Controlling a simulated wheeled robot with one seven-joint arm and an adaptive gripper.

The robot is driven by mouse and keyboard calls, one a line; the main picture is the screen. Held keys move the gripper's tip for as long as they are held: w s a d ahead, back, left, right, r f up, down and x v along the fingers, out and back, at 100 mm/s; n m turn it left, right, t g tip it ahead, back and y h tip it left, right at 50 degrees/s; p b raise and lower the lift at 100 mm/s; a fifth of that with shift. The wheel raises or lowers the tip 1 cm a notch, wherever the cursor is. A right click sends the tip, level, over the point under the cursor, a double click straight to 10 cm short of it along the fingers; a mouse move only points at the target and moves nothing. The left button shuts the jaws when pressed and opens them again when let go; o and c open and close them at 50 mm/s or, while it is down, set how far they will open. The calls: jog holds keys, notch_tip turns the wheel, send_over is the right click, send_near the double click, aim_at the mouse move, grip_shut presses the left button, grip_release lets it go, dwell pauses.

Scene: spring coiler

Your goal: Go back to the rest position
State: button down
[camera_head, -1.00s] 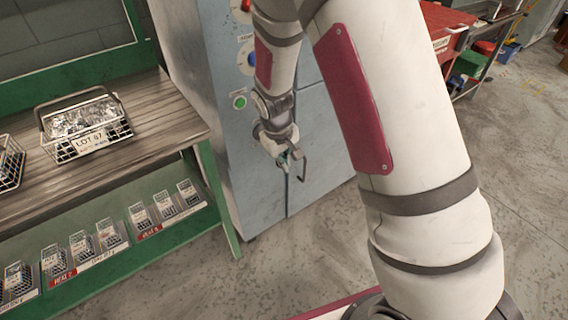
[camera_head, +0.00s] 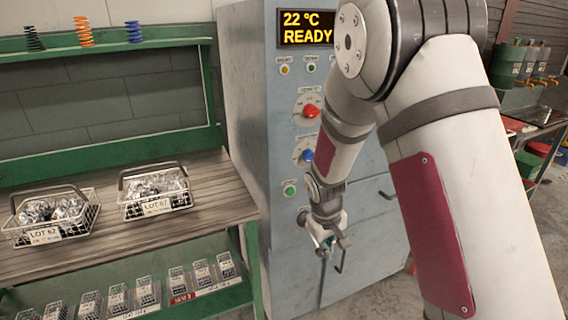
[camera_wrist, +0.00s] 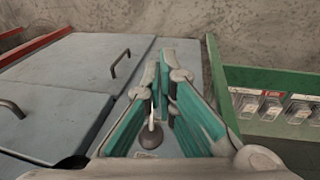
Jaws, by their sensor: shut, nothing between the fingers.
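My gripper (camera_head: 326,246) hangs at the end of my arm in front of the blue-grey cabinet (camera_head: 285,255), below its green button (camera_head: 290,189) in the head view. It appears close to a dark door handle (camera_head: 341,257); I cannot tell whether they touch. In the wrist view, the teal-sided fingers of my gripper (camera_wrist: 164,72) are shut with nothing held. Beyond them are the cabinet doors with two handles (camera_wrist: 120,64). A grey round part shows between the finger linkages.
A green bench with a wooden top (camera_head: 110,230) stands left of the cabinet. It carries two wire baskets, one labelled LOT 62 (camera_head: 45,236) and one LOT 47 (camera_head: 155,208). Small bins fill the lower shelf. The cabinet display (camera_head: 306,28) reads 22 °C READY. Coloured springs stand above.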

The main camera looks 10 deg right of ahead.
jog(key=s+d+r+m+t+y+p, duration=0.1)
jog(key=s+r+p, duration=0.1)
jog(key=s+r, duration=1)
jog(key=s+d+r+m+t+p, duration=0.15)
jog(key=s+r, duration=0.65)
jog(key=r, duration=0.8)
jog(key=s+r+p, duration=0.2)
jog(key=s+r, duration=0.2)
jog(key=s, duration=0.8)
jog(key=shift+s+a+r+m+y+p, duration=0.15)
jog(key=shift+a+m+y+p, duration=0.2)
jog(key=shift+a+m, duration=0.1)
